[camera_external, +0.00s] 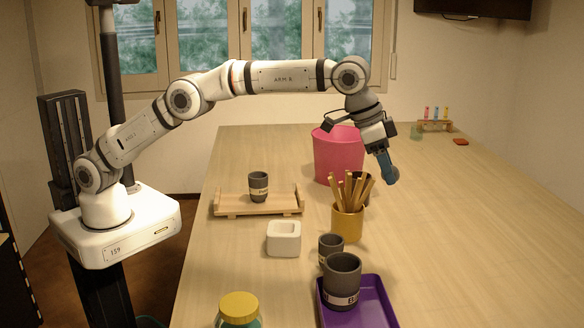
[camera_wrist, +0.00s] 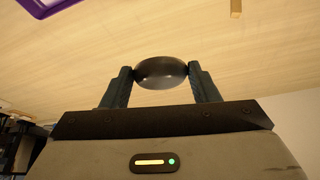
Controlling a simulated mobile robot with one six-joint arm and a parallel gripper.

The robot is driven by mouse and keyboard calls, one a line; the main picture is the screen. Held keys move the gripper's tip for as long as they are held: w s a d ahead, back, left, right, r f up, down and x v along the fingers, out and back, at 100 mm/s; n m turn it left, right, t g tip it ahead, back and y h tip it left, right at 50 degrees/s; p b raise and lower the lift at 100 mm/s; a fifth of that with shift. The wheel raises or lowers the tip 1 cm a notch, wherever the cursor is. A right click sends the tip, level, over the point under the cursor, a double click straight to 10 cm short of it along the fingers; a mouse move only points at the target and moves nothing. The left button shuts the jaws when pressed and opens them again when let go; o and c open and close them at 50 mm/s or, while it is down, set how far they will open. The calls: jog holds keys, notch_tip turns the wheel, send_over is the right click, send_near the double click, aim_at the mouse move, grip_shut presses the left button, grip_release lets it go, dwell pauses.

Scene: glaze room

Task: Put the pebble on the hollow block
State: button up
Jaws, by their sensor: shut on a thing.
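The pebble (camera_wrist: 161,73) is a dark, smooth oval, held between both fingertips in the wrist view. My gripper (camera_external: 388,172) is shut on it, above the table at the right of the pink bucket. In the external view the finger hides the pebble or it is too small to make out. The hollow block (camera_external: 284,247) is a white square block with an opening in its top. It stands on the table to the left of and nearer than my gripper, well apart from it.
A pink bucket (camera_external: 338,155) and an ochre cup of sticks (camera_external: 347,222) stand near the gripper. A wooden tray (camera_external: 232,205) bears a grey cup (camera_external: 258,186). Grey cups and a purple tray (camera_external: 373,306) are in front, with a yellow-lidded jar (camera_external: 239,308).

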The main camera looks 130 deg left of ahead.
jog(key=s+d+r+m+b, duration=0.1)
jog(key=s+d+r+b, duration=0.15)
jog(key=s, duration=0.75)
jog(key=m+b, duration=0.1)
send_over(286, 228)
notch_tip(286, 228, down, 4)
jog(key=shift+h, duration=0.4)
jog(key=f, duration=0.7)
jog(key=s+f, duration=0.1)
jog(key=f, duration=0.2)
jog(key=shift+s+d+f, duration=0.1)
jog(key=shift+d+f, duration=0.2)
jog(key=shift+f, duration=0.1)
jog(key=shift+f+p, duration=0.5)
jog(key=shift+f, duration=1.65)
jog(key=shift+f, duration=0.2)
jog(key=o, duration=1)
jog(key=shift+r, duration=0.1)
